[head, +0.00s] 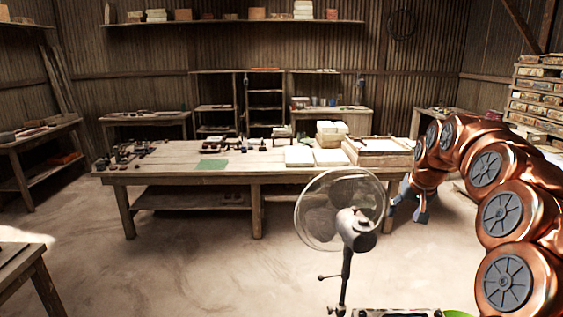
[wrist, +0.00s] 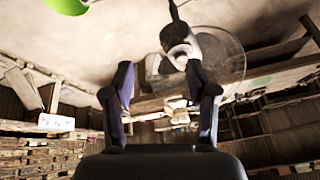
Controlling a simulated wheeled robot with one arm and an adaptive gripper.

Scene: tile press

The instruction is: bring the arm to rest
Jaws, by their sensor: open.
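My copper-coloured arm curves in from the right side of the head view, and its gripper (head: 409,207) points down in front of the right end of the long workbench. My gripper also shows in the wrist view (wrist: 164,85), with its two dark fingers apart and nothing between them. The wrist view is upside down. In the head view the gripper hangs just right of a round fan (head: 362,241), and I cannot tell whether they touch.
The long wooden workbench (head: 170,181) holds small tools, a green mat (head: 212,164), white stacks and a wooden tray (head: 377,151). The fan stands close in front of me. A side table (head: 20,262) is at the lower left. Stacked boxes (head: 540,90) stand right. The floor at left centre is clear.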

